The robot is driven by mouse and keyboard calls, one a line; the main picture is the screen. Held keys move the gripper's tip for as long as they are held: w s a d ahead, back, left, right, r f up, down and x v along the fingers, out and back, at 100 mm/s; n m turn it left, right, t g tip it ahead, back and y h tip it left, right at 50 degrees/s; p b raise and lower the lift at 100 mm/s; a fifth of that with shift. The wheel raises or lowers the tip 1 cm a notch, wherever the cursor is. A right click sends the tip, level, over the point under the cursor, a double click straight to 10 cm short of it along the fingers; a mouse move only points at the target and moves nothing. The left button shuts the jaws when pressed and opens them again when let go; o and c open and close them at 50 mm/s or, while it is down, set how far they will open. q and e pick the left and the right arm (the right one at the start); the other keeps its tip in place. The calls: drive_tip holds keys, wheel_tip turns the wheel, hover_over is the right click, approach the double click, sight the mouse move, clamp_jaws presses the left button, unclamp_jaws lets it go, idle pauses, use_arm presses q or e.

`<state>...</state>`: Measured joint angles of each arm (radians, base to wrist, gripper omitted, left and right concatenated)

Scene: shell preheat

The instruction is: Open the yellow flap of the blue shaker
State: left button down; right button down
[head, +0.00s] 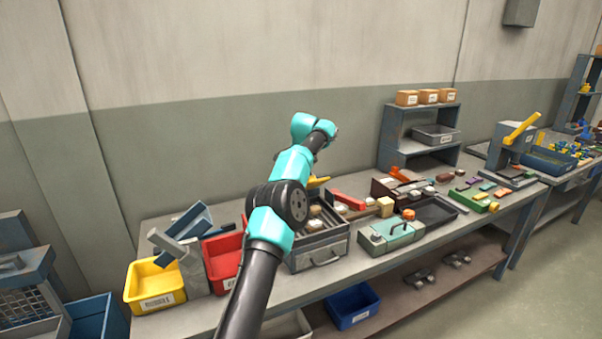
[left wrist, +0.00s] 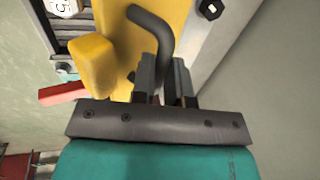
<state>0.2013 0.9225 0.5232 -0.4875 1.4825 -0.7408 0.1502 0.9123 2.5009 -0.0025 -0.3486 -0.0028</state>
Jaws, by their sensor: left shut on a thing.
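In the left wrist view my left gripper (left wrist: 162,62) is shut on the dark bent handle (left wrist: 153,24), which crosses a yellow panel, seemingly the yellow flap (left wrist: 113,18). A thick yellow block (left wrist: 95,62) stands out beside the panel, left of the fingers. In the head view a small yellow piece (head: 318,182) shows beside my left arm; my left gripper is hidden there behind the arm. I cannot pick out the blue shaker's body; the arm covers much of that spot. The right gripper is in neither view.
A grey drawer box (head: 318,256) stands beside my arm on the workbench (head: 400,270). A yellow bin (head: 155,285) and red bin (head: 222,262) stand left. A green-topped case (head: 391,236), dark tray (head: 430,210) and shelf (head: 394,130) lie right. Bare wall is behind.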

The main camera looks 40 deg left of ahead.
use_arm(q)
drive_tip(key=shift+a+f, duration=0.15)
drive_tip(key=shift+f, duration=0.35)
drive_tip(key=c, duration=1.4)
unclamp_jaws()
drive_tip(key=shift+a, duration=0.1)
drive_tip(key=shift+o, duration=1.4)
drive_tip(key=shift+r, duration=0.4)
